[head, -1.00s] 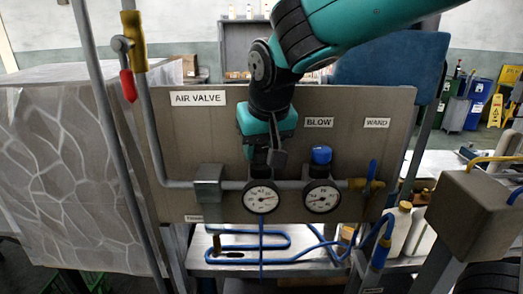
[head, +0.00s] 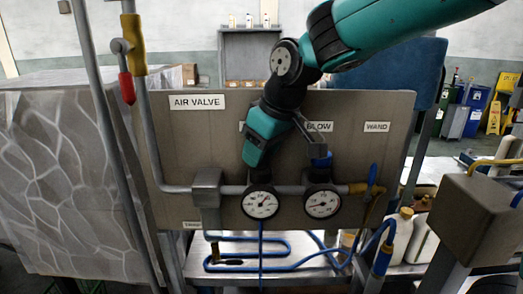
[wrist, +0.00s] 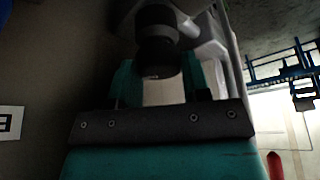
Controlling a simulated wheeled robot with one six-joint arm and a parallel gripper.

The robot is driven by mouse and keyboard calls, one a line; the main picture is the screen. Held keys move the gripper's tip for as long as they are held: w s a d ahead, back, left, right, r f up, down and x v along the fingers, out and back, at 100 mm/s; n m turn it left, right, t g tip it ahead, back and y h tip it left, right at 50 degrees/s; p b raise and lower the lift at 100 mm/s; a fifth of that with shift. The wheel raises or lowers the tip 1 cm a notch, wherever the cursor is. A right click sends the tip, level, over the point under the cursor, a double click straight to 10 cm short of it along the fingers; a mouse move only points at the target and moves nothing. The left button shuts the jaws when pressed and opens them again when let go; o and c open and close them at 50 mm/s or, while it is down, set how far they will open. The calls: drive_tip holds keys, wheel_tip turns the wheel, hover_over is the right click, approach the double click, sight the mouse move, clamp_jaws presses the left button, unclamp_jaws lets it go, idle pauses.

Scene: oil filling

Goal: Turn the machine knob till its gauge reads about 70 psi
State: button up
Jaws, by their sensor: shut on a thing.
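Two round white gauges hang on the panel's pipe: a left gauge (head: 260,203) and a right gauge (head: 322,202). My gripper (head: 258,174) is tilted over the top of the left gauge's regulator and hides its knob in the head view. In the wrist view a dark round knob (wrist: 157,42) sits at the jaws of my gripper (wrist: 160,88), which are shut on it. The left gauge's needle appears to point to the upper right; its figures are too small to read.
The grey panel (head: 195,135) carries AIR VALVE, BLOW and WAND labels; another label is mostly hidden by my gripper. A yellow-handled pipe (head: 134,38) with a red lever stands left. Blue hoses (head: 290,264) run below. A grey box (head: 480,212) stands at right.

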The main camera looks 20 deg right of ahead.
idle(0.4)
drive_tip(key=o, duration=0.9)
